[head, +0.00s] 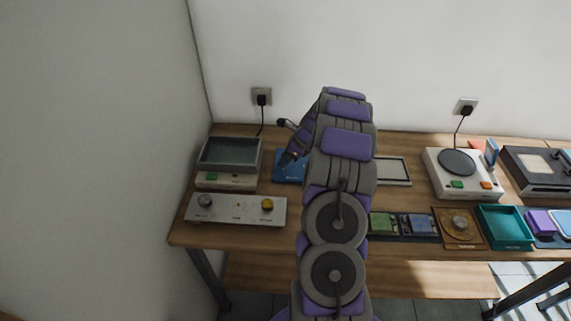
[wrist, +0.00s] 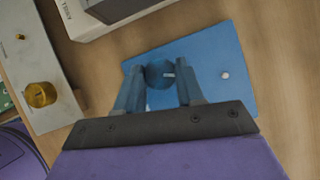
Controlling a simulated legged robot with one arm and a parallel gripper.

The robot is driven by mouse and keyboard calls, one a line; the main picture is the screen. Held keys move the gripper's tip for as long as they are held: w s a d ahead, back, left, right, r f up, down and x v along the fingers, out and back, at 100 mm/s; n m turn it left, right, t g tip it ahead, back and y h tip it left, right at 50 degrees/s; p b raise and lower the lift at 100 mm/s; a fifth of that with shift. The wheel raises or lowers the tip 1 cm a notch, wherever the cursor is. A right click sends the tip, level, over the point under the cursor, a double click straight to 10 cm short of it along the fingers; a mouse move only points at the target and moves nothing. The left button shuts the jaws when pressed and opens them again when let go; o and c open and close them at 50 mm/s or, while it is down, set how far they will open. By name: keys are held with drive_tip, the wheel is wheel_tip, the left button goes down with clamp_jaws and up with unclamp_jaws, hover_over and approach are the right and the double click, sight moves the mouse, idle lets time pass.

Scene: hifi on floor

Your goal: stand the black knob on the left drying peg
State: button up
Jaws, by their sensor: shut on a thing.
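My gripper (wrist: 160,90) is shut on the black knob (wrist: 156,76), which looks dark with a blue tint and has a short white pointer line. The knob is over the blue board (wrist: 245,98); whether it touches anything below cannot be told. A pale round peg (wrist: 225,75) shows on the board to the right of the gripper. A pale spot shows between the fingers below the knob, partly hidden. In the head view my gripper (head: 291,158) is low over the blue board (head: 282,178), and my arm hides much of the board; the knob cannot be made out there.
A pale panel (head: 235,212) at the front left bears a dark grey knob (head: 205,201) and a gold knob (head: 267,204); a bare brass shaft (wrist: 20,37) shows on it. A device with a grey tray (head: 230,153) stands behind. A framed pad (head: 393,171) lies right of my arm.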

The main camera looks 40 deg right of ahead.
wheel_tip(320, 180, down, 3)
drive_tip(key=shift+r+b, duration=0.15)
drive_tip(key=shift+b, duration=0.25)
drive_tip(key=shift+r, duration=0.1)
drive_tip(key=o, duration=1)
